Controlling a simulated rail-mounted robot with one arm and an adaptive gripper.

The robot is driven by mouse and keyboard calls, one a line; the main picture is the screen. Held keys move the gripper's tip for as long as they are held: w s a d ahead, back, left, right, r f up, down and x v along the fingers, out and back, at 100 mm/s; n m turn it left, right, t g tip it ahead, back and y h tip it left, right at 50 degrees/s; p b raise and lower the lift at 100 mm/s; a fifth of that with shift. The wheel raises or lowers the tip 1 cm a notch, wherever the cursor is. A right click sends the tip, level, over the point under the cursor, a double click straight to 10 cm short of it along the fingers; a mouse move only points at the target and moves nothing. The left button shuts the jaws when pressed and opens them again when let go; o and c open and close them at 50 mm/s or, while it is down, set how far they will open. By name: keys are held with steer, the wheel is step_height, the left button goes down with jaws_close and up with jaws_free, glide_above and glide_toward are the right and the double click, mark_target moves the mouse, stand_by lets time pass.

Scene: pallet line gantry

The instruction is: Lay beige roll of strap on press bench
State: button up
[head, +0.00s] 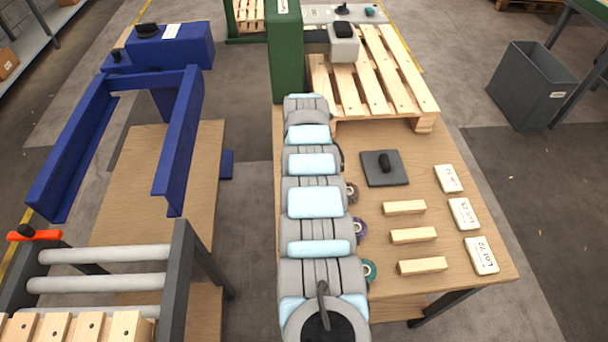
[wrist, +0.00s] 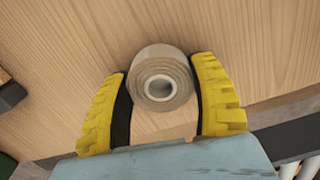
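The beige roll of strap (wrist: 177,97) shows in the wrist view, with its ring-shaped end and pale open core facing the camera. My gripper (wrist: 162,72) has its yellow, dark-lined fingers on both sides of the roll, with no clear gap at either side; it appears shut on it. Wood surface lies behind the roll; I cannot tell whether the roll touches it. In the head view my arm hides both gripper and beige roll. The wooden bench (head: 456,276) on the right carries a green press column (head: 285,60) at its far end.
Brown (head: 352,194), purple (head: 361,230) and green (head: 370,271) rolls stand beside my arm. A dark pad with a knob (head: 372,177), wooden blocks (head: 413,235), white lot tags (head: 463,213) and a pallet (head: 375,80) occupy the bench. A blue frame (head: 180,150) and rollers (head: 100,282) stand left.

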steer(key=o, duration=0.4)
step_height(320, 180, up, 12)
steer(key=p, duration=0.4)
steer(key=shift+r, duration=0.15)
stand_by(0.5)
